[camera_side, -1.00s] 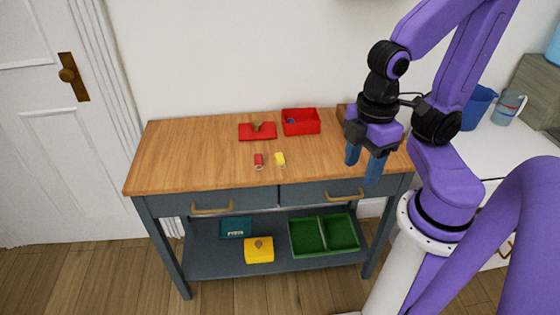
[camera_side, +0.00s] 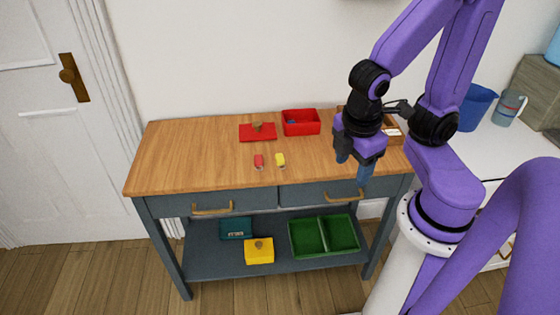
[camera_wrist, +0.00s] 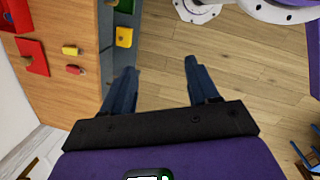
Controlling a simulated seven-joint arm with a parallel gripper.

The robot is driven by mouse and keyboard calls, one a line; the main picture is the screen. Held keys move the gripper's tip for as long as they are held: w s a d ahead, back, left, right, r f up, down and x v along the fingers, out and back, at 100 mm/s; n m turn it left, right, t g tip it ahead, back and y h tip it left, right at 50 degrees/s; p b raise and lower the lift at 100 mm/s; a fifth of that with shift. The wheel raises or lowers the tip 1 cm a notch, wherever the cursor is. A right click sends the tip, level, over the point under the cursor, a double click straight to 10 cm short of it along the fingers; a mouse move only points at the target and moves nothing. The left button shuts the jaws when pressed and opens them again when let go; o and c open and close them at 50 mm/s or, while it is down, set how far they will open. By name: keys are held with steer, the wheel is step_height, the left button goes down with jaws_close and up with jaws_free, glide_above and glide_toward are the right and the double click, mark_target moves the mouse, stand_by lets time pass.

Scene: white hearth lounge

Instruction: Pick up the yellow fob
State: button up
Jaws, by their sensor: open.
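The yellow fob (camera_side: 280,159) lies on the wooden tabletop (camera_side: 205,150) near its front edge, just right of the red fob (camera_side: 259,161). In the wrist view the yellow fob (camera_wrist: 70,50) shows at the upper left, beside the red fob (camera_wrist: 75,70). My gripper (camera_side: 354,169) is open and empty, to the right of both fobs and apart from them, near the table's front right. In the wrist view its two blue fingers (camera_wrist: 162,85) are spread wide with floor seen between them.
A red tray (camera_side: 258,133) with a small brown thing on it and a red bin (camera_side: 300,123) stand behind the fobs. A brown box (camera_side: 392,128) is at the back right. The lower shelf holds a green divided tray (camera_side: 323,236) and a yellow box (camera_side: 259,251). The tabletop's left side is clear.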

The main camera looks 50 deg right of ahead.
steer(key=w+d+f+n+t+h, duration=0.2)
steer(key=w+f+n+t+h, duration=0.1)
steer(key=w+f+h, duration=0.15)
steer(key=w+d+f+n+t+h, duration=0.2)
steer(key=w+f+n+h, duration=0.1)
steer(key=w, duration=0.3)
steer(key=n+t, duration=0.5)
steer(key=n, duration=0.4)
glide_toward(280, 157)
steer(key=shift+w+d+f+y, duration=0.15)
steer(key=shift+w+d+y, duration=0.3)
steer(key=shift+w+d, duration=0.7)
steer(key=shift+f+x, duration=0.1)
steer(key=shift+x, duration=1.2)
steer(key=shift+f+x, duration=0.15)
steer(key=shift+x, duration=1.15)
steer(key=shift+c, duration=0.3)
steer(key=c, duration=1)
